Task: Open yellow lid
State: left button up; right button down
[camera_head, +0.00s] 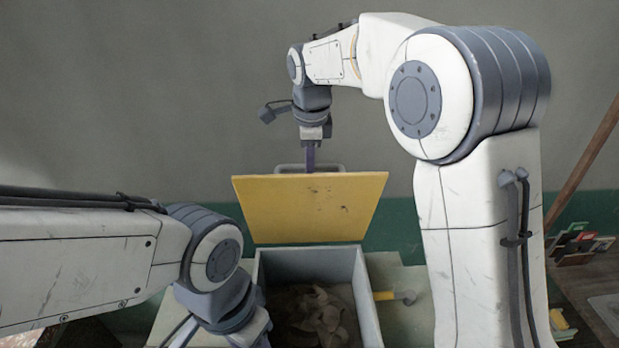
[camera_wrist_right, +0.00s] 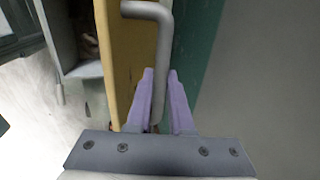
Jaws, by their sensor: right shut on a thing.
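The yellow lid (camera_head: 310,208) stands raised, close to upright, at the back edge of a grey box (camera_head: 361,285). In the right wrist view the lid (camera_wrist_right: 131,45) is a yellow panel left of my fingers. A grey bar handle (camera_head: 335,167) runs along its top edge, and also shows in the right wrist view (camera_wrist_right: 163,40). My right gripper (camera_head: 310,158) reaches down from above, its purple fingers (camera_wrist_right: 160,78) shut on the handle. Clay trimmings (camera_head: 315,312) lie inside the open box. My left arm comes in from the left, its gripper outside the view.
A yellow-handled tool (camera_head: 390,296) lies on the pale surface right of the box. Several small colored items (camera_head: 580,243) stand at the far right near a leaning brown pole (camera_head: 588,160). A grey wall with a green lower band is behind the lid.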

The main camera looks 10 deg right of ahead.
jog(key=w+f, duration=0.1)
jog(key=w, duration=1.2)
jog(key=shift+w+d+p, duration=0.25)
jog(key=shift+d+p, duration=0.1)
jog(key=shift+d, duration=0.1)
jog(key=c, duration=0.8)
grip_release()
jog(key=shift+a, duration=0.1)
jog(key=shift+s, duration=0.15)
